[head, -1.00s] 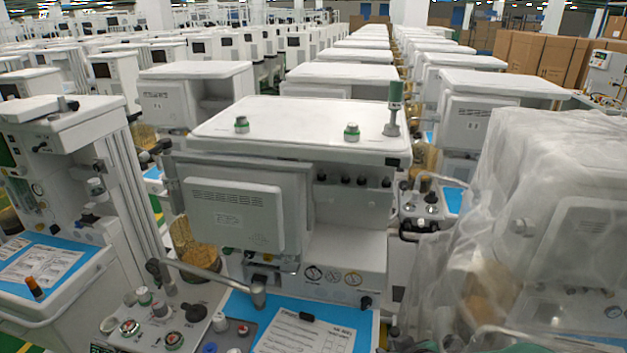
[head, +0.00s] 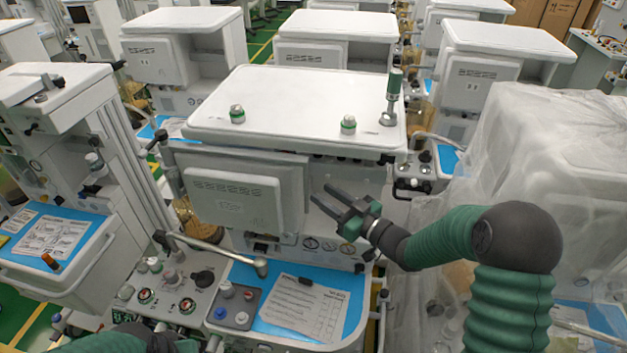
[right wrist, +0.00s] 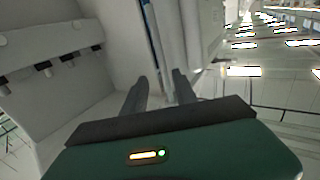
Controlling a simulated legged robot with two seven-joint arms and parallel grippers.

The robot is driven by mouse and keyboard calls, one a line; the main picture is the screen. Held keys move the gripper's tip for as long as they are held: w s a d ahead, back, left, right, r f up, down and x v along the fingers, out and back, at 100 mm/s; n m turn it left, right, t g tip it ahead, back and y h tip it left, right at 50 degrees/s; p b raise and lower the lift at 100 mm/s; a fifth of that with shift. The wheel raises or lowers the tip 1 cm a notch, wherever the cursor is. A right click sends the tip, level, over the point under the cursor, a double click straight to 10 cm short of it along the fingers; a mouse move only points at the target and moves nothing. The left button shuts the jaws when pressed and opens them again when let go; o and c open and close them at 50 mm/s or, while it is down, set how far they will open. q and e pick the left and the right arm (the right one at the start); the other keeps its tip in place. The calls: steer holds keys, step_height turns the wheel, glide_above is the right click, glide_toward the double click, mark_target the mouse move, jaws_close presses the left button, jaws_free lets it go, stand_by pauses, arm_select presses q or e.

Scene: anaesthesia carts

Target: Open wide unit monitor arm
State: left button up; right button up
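The wide unit (head: 300,105) stands in the middle of the head view, with a flat white top. Its monitor (head: 232,200), a white box seen from its vented back, sits in front of the unit's left half. My right gripper (head: 320,194) is open and empty, just right of the monitor's right edge, its two dark fingers pointing left. In the right wrist view the fingers (right wrist: 160,92) are apart with nothing between them, against white panels. My left arm (head: 135,342) only shows at the bottom left edge; its gripper cannot be made out.
A worktop with a blue mat (head: 300,310), papers and knobs lies below the monitor. A grey bar (head: 212,250) slants above it. A plastic-wrapped cart (head: 560,150) stands close on the right, behind my right arm. Another cart (head: 60,150) is on the left.

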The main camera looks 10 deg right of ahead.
mark_target(307, 186)
steer(key=shift+s+a+p+x, duration=0.15)
steer(key=shift+a+p+x, duration=0.1)
steer(key=shift+x, duration=0.85)
steer(key=shift+s+a+p+x, duration=0.15)
steer(key=shift+p+x, duration=0.1)
steer(key=shift+x, duration=0.85)
steer(key=shift+w+d+r, duration=0.15)
steer(key=c, duration=0.6)
jaws_close()
steer(key=shift+r, duration=0.1)
